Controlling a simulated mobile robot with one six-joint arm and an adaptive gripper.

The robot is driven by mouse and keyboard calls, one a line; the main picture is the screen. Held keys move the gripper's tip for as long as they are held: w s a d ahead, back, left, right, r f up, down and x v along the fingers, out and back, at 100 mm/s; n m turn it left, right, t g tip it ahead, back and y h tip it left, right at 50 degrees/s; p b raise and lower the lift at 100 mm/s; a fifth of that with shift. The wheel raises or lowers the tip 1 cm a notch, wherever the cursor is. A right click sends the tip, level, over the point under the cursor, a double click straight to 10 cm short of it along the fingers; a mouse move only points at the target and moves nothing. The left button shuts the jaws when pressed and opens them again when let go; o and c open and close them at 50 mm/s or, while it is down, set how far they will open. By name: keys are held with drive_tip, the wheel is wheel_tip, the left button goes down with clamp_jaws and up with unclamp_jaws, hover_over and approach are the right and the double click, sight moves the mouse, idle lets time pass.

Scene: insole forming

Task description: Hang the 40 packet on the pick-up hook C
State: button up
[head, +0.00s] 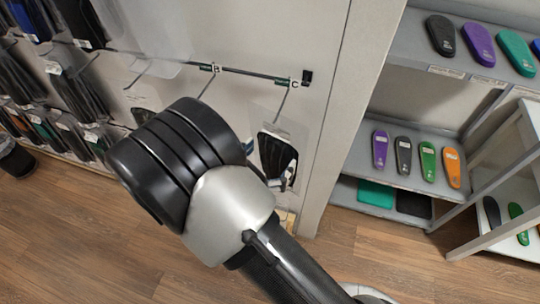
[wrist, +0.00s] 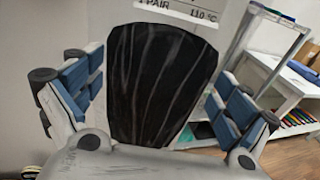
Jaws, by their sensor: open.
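The hook C (head: 285,103) sticks out at the right end of the wall rail, under a tag marked C. A clear packet with a dark insole (head: 269,148) hangs at the end of this hook; its size number is not readable. In the wrist view the packet's dark insole (wrist: 160,85) stands upright between the fingers, below a white label reading "1 PAIR" and "110 °C". My gripper (wrist: 158,90) is open, its blue pads apart on either side of the packet. In the head view my arm hides most of the gripper.
Hook B (head: 209,84) is to the left on the same rail, partly behind my arm. Several dark packets (head: 80,95) hang farther left. A grey shelf (head: 410,125) with coloured insoles stands to the right, past a wall edge. The wooden floor in front is clear.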

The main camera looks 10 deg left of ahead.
drive_tip(key=f+v, duration=0.1)
drive_tip(key=v, duration=1.1)
drive_tip(key=d+r+m+g+h, duration=0.25)
drive_tip(key=d+m+g, duration=0.2)
drive_tip(key=d, duration=0.25)
drive_tip(key=w+d+r+m+g+h, duration=0.1)
drive_tip(key=d+r+m+g, duration=0.2)
drive_tip(key=d+m, duration=0.3)
drive_tip(key=d+r+m+g+h, duration=0.1)
drive_tip(key=d+r+m+g, duration=0.25)
drive_tip(key=d, duration=0.45)
drive_tip(key=s+d+r+m+y, duration=0.7)
drive_tip(key=m+y, duration=0.3)
drive_tip(key=m, duration=0.8)
drive_tip(key=shift+s+r, duration=0.35)
drive_tip(key=shift+r, duration=0.1)
drive_tip(key=shift+d+g, duration=0.1)
drive_tip(key=shift+g, duration=0.2)
